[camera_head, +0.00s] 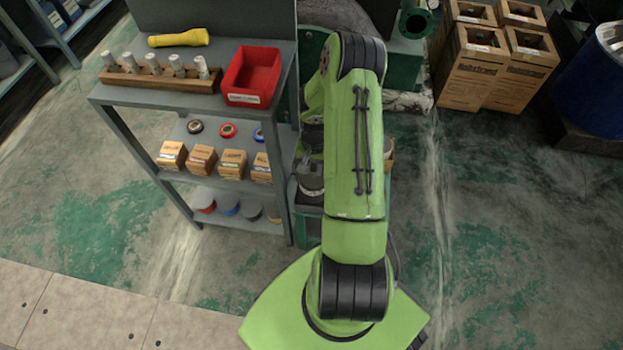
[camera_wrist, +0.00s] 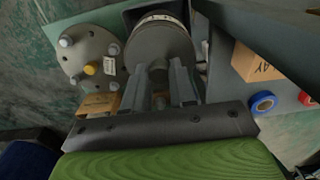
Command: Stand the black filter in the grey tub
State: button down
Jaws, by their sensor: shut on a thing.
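The black filter (camera_wrist: 160,45) is a dark cylinder with a pale label on its far side and a short neck facing my gripper. My gripper (camera_wrist: 162,82) is shut on the neck in the wrist view. The grey tub (camera_wrist: 129,18) shows as a dark grey rim and wall just beyond the filter, mostly hidden behind it. I cannot tell whether the filter rests in the tub or hangs over it. In the head view, the filter (camera_head: 311,186) seems to show as a dark disc left of my green arm, which hides the tub.
A round grey plate (camera_wrist: 88,58) with bolts and a yellow cap lies left of the filter. The grey shelf (camera_head: 190,110) stands close by, holding a red bin (camera_head: 251,75), a yellow torch (camera_head: 178,38) and small boxes (camera_head: 202,159). Cartons (camera_head: 472,66) stand at the back right.

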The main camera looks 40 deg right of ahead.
aim_at(314, 175)
notch_tip(314, 175, down, 4)
jog(key=shift+f+b, duration=0.15)
jog(key=shift+b, duration=0.6)
jog(key=c, duration=0.9)
grip_release()
notch_tip(314, 175, up, 12)
jog(key=p, duration=0.4)
